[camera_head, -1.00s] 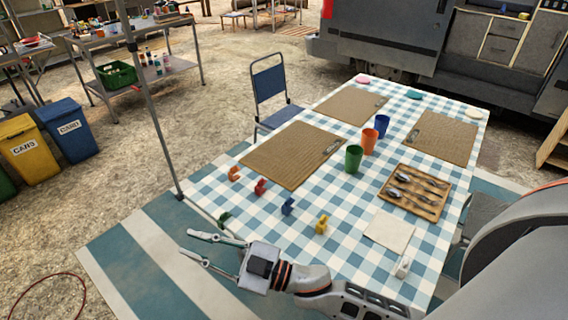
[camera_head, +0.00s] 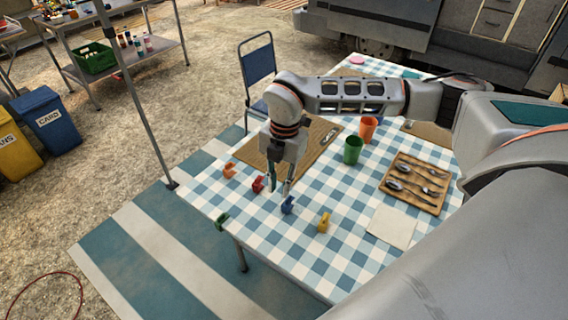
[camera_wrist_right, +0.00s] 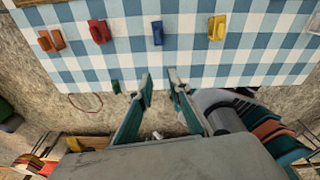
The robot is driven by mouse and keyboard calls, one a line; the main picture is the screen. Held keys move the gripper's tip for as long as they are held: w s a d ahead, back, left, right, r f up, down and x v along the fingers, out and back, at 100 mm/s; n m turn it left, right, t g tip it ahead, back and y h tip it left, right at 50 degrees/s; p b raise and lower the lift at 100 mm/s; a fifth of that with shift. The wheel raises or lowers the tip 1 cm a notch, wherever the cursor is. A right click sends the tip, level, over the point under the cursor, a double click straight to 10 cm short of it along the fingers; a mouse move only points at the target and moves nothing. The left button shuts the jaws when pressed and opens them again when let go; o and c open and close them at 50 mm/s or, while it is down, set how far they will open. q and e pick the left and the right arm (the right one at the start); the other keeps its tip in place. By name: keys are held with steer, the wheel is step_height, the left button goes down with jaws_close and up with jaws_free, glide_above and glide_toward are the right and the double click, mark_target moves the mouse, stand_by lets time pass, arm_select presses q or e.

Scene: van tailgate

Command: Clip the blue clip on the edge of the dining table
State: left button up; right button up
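The blue clip (camera_head: 287,205) stands on the checked cloth of the dining table (camera_head: 305,250), near its front edge. It also shows in the right wrist view (camera_wrist_right: 157,33), beyond the fingertips. My right gripper (camera_head: 280,188) points down above the table, just behind and left of the blue clip in the head view. It is open and empty; its fingers (camera_wrist_right: 160,82) are apart in the wrist view. Red (camera_head: 258,184), orange (camera_head: 229,171) and yellow (camera_head: 324,222) clips stand in the same row. A green clip (camera_head: 221,222) is at the table's edge. My left gripper is not in view.
A green cup (camera_head: 353,150) and an orange cup (camera_head: 368,130) stand behind the clips. A cutlery tray (camera_head: 415,183) and a napkin (camera_head: 391,226) lie to the right. A placemat (camera_head: 255,152) lies behind my gripper. A pole (camera_head: 140,105) rises beside the left corner.

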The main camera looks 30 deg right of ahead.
steer(key=m+h, duration=0.1)
glide_toward(288, 197)
steer(key=shift+s+a+f+b, duration=0.1)
steer(key=shift+f+b, duration=1.1)
steer(key=shift+f, duration=0.1)
steer(key=shift+s+a+f+b, duration=0.1)
steer(key=shift+f+b, duration=1.05)
steer(key=shift+f, duration=0.8)
steer(key=shift+f+b, duration=0.35)
steer(key=shift+f, duration=0.65)
jaws_close()
steer(key=shift+r+p, duration=1.9)
steer(key=shift+r, duration=0.7)
